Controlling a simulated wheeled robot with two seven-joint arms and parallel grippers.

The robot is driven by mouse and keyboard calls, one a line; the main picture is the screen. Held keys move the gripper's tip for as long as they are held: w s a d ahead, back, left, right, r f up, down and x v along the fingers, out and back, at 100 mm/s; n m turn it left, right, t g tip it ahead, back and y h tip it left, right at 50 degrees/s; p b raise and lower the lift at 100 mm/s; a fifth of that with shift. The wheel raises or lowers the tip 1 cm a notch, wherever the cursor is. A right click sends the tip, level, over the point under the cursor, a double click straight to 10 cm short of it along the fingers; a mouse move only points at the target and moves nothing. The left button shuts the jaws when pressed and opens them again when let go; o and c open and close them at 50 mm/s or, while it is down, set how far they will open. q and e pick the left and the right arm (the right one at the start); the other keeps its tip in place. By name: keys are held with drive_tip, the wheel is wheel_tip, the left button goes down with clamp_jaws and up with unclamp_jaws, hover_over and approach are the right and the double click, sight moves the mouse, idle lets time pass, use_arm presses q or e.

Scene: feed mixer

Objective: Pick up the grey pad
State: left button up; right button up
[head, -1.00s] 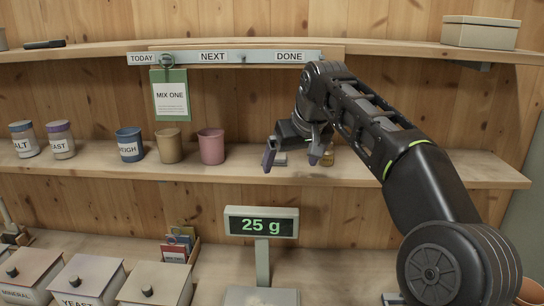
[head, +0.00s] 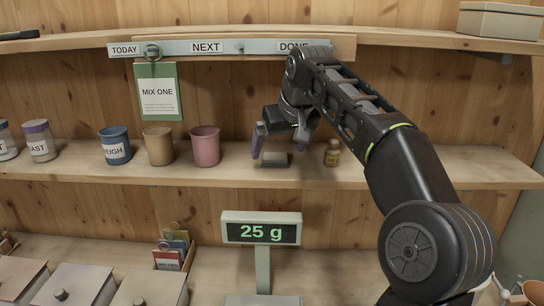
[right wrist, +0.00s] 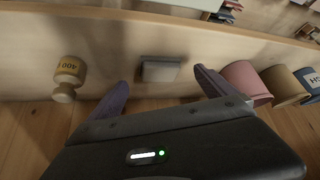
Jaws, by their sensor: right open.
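My left gripper is not in view.
The pink cup (head: 205,147), a tan cup (head: 158,146) and a blue cup (head: 115,146) stand left of the pad on the shelf (head: 370,174). A scale display (head: 262,229) reading 25 g rises below the shelf.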

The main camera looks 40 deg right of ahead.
sight(275, 156)
drive_tip(key=x, duration=0.2)
drive_tip(key=shift+w+d+f, duration=0.1)
drive_tip(key=shift+w+f, duration=0.05)
drive_tip(key=shift+w, duration=0.2)
drive_tip(key=shift+f, duration=0.25)
drive_tip(key=shift+w+d+f, duration=0.1)
drive_tip(key=shift+w+f, duration=0.05)
drive_tip(key=shift+w, duration=0.15)
drive_tip(key=shift+s, duration=0.15)
drive_tip(key=shift+c, duration=0.2)
drive_tip(key=c, duration=1.4)
